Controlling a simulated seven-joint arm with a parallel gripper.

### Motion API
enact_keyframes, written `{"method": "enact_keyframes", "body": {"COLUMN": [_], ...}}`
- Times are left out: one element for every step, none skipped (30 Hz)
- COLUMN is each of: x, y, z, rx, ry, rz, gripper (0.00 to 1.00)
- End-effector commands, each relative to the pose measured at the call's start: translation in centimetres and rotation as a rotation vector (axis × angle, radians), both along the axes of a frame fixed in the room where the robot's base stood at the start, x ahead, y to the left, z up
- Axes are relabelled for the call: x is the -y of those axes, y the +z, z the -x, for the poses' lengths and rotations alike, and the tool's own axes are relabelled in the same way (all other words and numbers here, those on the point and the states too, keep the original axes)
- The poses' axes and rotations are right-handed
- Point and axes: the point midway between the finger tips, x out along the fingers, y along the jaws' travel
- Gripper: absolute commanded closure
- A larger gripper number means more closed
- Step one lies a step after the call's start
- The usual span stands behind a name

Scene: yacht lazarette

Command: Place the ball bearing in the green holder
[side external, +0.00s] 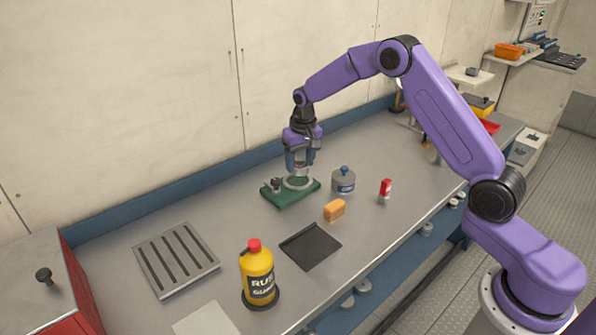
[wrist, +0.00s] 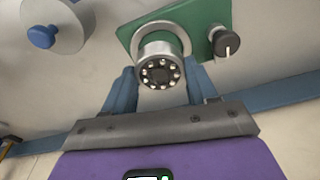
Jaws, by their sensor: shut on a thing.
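The ball bearing (wrist: 160,72), a silver cylinder with a dark face and small bright balls, is between the blue fingers of my gripper (wrist: 161,80) in the wrist view. My gripper (side external: 298,174) is shut on it, directly over the green holder (side external: 283,198) in the side view. The holder (wrist: 203,20) is a flat green plate with a silver ring (wrist: 160,25) and a black knob (wrist: 226,42) beside the ring. The bearing overlaps the ring's near edge in the wrist view. I cannot tell whether it is inside the ring or just above it.
A grey can with a blue knob (side external: 343,182) stands just right of the holder. An orange sponge-like block (side external: 334,210), a red-and-white item (side external: 385,188), a black mat (side external: 310,246), a yellow bottle (side external: 257,275) and a slotted plate (side external: 176,258) are on the bench.

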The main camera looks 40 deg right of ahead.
Motion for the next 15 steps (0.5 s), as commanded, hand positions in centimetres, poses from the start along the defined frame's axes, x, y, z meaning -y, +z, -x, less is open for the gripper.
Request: {"method": "enact_keyframes", "body": {"x": [0.0, 0.0, 0.0, 0.0, 0.0, 0.0, 0.0, 0.1, 0.1, 0.1, 0.1, 0.1, 0.1, 0.1, 0.0], "y": [-0.3, -0.3, -0.4, -0.5, -0.6, -0.8, -0.9, -1.1, -1.6, -2.1, -2.6, -3.1, -3.5, -3.8, -4.0], "z": [-0.3, -0.4, -0.4, -0.5, -0.6, -0.7, -0.8, -1.0, -1.0, -0.9, -0.9, -0.9, -0.9, -0.9, -0.9], "rx": [0.001, 0.001, 0.002, 0.002, 0.002, 0.001, 0.001, 0.001, -0.001, -0.002, -0.001, -0.002, -0.002, 0.0, 0.001], "ry": [-0.001, -0.001, -0.001, -0.001, -0.001, -0.001, -0.001, -0.001, -0.001, 0.0, 0.0, 0.0, 0.0, 0.0, 0.0], "rz": [0.0, 0.0, -0.001, -0.001, -0.001, 0.0, 0.0, 0.0, 0.0, 0.0, 0.0, 0.0, 0.0, 0.0, 0.0], "gripper": [0.91, 0.91, 0.91, 0.91, 0.91, 0.91, 0.91, 0.91, 0.91, 0.91, 0.91, 0.91, 0.91, 0.91, 0.91]}}
